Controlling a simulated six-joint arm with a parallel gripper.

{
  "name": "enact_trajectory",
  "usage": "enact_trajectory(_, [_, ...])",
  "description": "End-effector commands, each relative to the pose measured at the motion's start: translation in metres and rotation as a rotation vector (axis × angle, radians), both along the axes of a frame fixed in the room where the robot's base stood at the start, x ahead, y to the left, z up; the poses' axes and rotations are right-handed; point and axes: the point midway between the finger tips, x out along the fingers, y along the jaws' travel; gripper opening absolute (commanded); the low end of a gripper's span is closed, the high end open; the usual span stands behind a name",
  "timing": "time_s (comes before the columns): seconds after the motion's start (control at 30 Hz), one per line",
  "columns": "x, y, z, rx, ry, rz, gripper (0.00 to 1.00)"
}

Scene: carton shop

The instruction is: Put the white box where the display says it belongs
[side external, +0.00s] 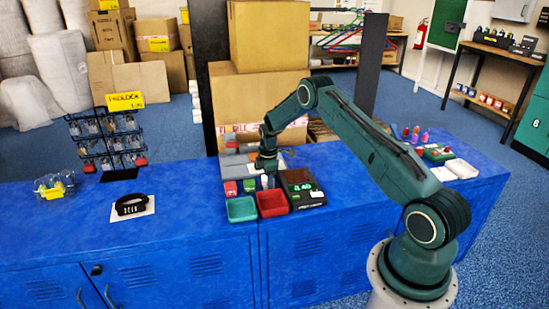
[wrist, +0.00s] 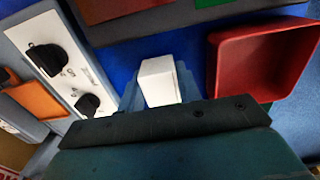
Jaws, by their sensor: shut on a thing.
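My gripper (wrist: 158,88) is shut on the white box (wrist: 160,80), which shows between the jaws in the wrist view. In the side view my gripper (side external: 266,172) points down behind the trays, with a small pale part of the box (side external: 265,182) below it. The display (side external: 302,186) is a dark unit with green lit characters, right of my gripper; they are too small to read surely. A red tray (side external: 272,203) and a teal tray (side external: 241,209) stand in front. The red tray (wrist: 264,62) is right of the box in the wrist view.
A small red box (side external: 230,188) and a green box (side external: 249,186) sit left of my gripper. A panel with black knobs (wrist: 62,62) lies left in the wrist view. A black strap on a white card (side external: 132,205) and a wire rack (side external: 108,140) stand farther left on the blue counter.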

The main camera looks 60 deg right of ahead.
Motion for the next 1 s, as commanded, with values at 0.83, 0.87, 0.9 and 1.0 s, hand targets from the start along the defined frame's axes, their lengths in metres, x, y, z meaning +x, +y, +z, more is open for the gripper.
enact_trajectory(0.83, [0.0003,-0.0002,-0.0077,-0.001,-0.001,0.000,0.56])
enact_trajectory(0.87, [0.0003,-0.0001,-0.0077,-0.001,-0.001,0.000,0.56])
enact_trajectory(0.9, [0.0003,-0.0002,-0.0076,-0.001,-0.001,0.000,0.56])
enact_trajectory(1.0, [0.0003,-0.0002,-0.0062,-0.001,-0.001,0.000,0.56])
